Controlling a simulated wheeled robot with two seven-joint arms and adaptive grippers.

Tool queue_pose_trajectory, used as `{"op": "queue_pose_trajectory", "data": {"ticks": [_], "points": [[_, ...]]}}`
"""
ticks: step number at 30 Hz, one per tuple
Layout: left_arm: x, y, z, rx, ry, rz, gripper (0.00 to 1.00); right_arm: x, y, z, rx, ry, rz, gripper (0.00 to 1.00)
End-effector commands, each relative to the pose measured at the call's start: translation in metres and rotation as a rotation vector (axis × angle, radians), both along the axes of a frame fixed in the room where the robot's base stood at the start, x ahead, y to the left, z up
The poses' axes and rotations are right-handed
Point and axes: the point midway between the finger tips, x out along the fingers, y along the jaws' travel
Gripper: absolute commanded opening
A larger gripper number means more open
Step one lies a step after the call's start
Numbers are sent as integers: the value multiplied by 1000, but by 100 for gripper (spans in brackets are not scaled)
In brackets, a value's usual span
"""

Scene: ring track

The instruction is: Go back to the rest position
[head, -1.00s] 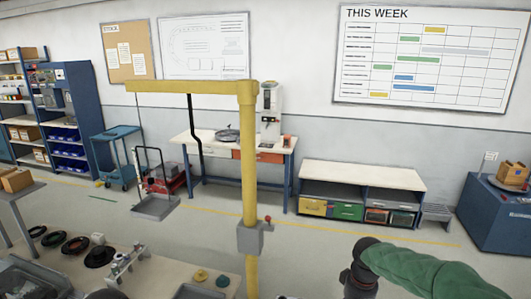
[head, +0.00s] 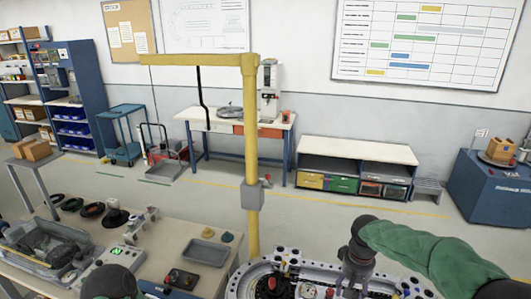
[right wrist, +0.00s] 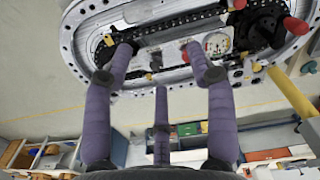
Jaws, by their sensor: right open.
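The ring track (head: 236,285) stands at the bottom of the head view, with a rim of evenly spaced holes and dark mechanisms inside. In the right wrist view its grey rim (right wrist: 82,62) fills the top, around a dark chain and red knobs. My right arm, in a green sleeve, comes in from the right. My right gripper (right wrist: 163,55) is open, with its purple fingers spread and nothing between them. It appears in front of the track; I cannot tell whether it touches. A green-sleeved part of my left arm shows at the bottom left; its gripper is out of view.
A worktable (head: 165,243) with a grey bin (head: 28,262), a small tray (head: 203,252) and several black rings lies at left. A yellow post (head: 251,140) rises behind the track. Open floor (head: 320,229) separates it from the back bench (head: 355,149).

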Motion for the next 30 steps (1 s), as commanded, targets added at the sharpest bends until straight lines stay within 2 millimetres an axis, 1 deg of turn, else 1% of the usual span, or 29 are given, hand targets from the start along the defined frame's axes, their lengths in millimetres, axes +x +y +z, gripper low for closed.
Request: {"op": "queue_pose_trajectory", "data": {"ticks": [1, 3, 8, 11, 14, 17, 19, 23, 24, 26, 27, 30], "points": [[0, 0, 0, 0, 0, 0, 40, 0, 0, -1, 1, 1, 1, 56], [0, 0, 0, 0, 0, 0, 40, -2, 5, -15, 16, 6, 4, 56], [0, 0, 0, 0, -1, 0, 40, -4, 14, -41, 47, 10, 9, 56], [1, 0, 0, 0, -1, 0, 40, -7, 22, -61, 73, 13, 12, 56], [0, 0, 0, 0, -1, 0, 40, -13, 31, -85, 103, 18, 12, 56], [0, 0, 0, 0, 0, 0, 40, -22, 42, -113, 139, 25, 7, 56], [0, 0, 0, 0, 0, 0, 40, -30, 51, -135, 168, 27, -1, 56], [0, 0, 0, 0, 0, 0, 40, -57, 72, -187, 233, 39, -28, 56], [0, 0, 0, 0, 0, 0, 40, -70, 79, -205, 256, 44, -45, 56], [0, 0, 0, 0, 0, 0, 40, -90, 91, -232, 289, 48, -74, 56], [0, 0, 0, 0, 0, 0, 40, -105, 98, -248, 307, 53, -95, 56], [0, 0, 0, 0, 0, 0, 40, -139, 111, -278, 340, 53, -152, 56]]}}
